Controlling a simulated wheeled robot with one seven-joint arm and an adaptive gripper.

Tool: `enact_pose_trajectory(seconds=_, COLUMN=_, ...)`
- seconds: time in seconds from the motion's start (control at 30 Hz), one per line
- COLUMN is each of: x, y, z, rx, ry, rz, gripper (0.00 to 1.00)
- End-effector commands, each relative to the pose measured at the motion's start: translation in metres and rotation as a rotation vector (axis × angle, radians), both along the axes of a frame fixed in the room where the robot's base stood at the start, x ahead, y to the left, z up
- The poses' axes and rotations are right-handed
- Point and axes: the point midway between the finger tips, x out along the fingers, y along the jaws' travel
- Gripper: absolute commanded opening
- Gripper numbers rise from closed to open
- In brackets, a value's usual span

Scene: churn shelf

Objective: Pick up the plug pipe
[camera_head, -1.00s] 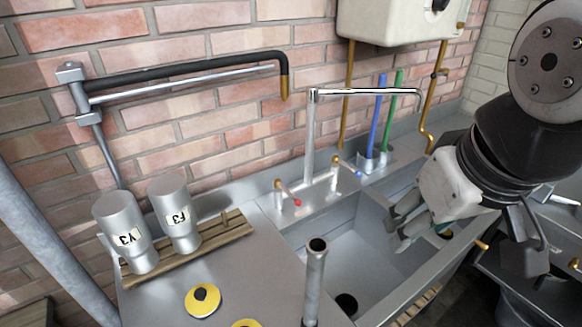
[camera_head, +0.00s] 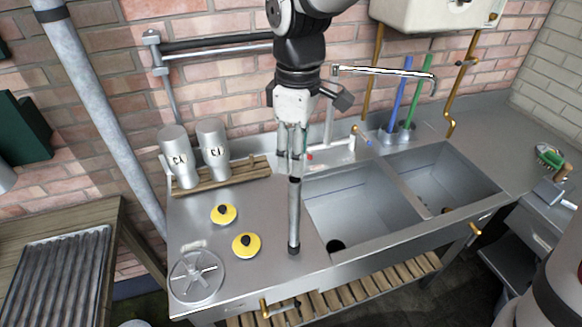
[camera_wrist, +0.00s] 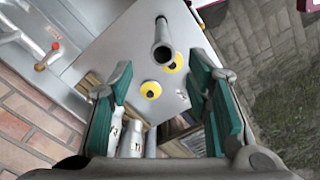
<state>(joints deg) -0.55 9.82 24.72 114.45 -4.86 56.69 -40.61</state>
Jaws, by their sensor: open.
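The plug pipe (camera_head: 294,220) is a grey metal tube standing upright on the steel counter, left of the sink basins. Its top end is close below my gripper (camera_head: 290,168), which points down. In the wrist view the pipe (camera_wrist: 161,35) shows its round open top, lying ahead between the two green-padded fingers of my gripper (camera_wrist: 160,75). The fingers are spread apart and nothing is held. I cannot tell exactly how far the fingertips are from the pipe's top.
Two yellow knobs (camera_head: 224,214) and a round metal drain piece (camera_head: 196,275) lie on the counter (camera_head: 265,285) left of the pipe. The tap (camera_head: 385,72) and double sink (camera_head: 345,205) are to the right.

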Motion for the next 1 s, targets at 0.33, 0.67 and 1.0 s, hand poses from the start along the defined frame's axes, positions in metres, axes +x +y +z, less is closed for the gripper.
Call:
enact_pose_trajectory(seconds=0.33, x=-0.001, y=-0.001, z=-0.062, rx=-0.001, ry=0.005, rz=-0.002, gripper=0.45)
enact_pose_trajectory(seconds=0.67, x=-0.002, y=0.001, z=-0.088, rx=-0.001, ry=0.003, rz=-0.002, gripper=0.45)
enact_pose_trajectory(seconds=1.0, x=-0.004, y=0.003, z=-0.129, rx=-0.001, ry=0.003, rz=-0.003, gripper=0.45)
